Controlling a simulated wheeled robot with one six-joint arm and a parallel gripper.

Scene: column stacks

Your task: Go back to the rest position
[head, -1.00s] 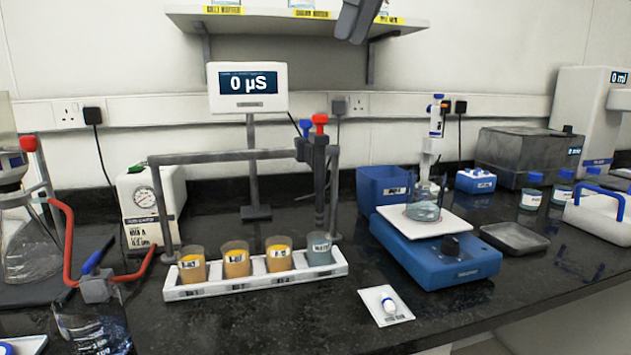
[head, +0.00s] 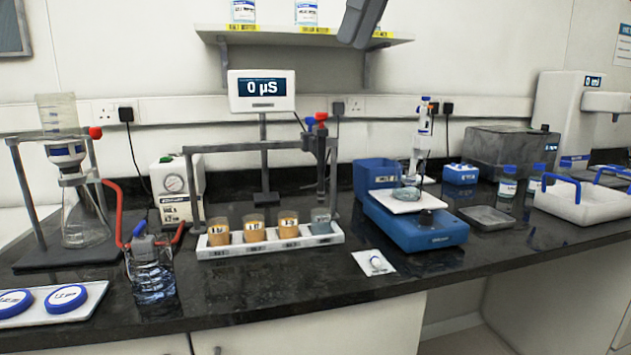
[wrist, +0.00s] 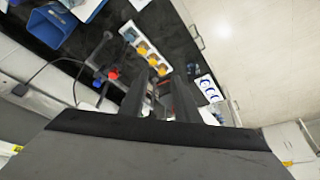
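My gripper (wrist: 160,82) shows in the wrist view as two dark fingers with a gap between them. It is open, and I see nothing held in it. It is up in the air, apart from the bench. In the head view a dark grey part of my own arm hangs at the top, in front of the shelf; the fingertips do not show there.
The black bench (head: 300,290) carries a rack of several beakers (head: 325,237), a blue stirrer (head: 425,232), a filter flask (head: 85,222), a glass bottle (head: 152,275) and a white tray (head: 590,208). A shelf (head: 290,38) is above. Space around my gripper looks clear.

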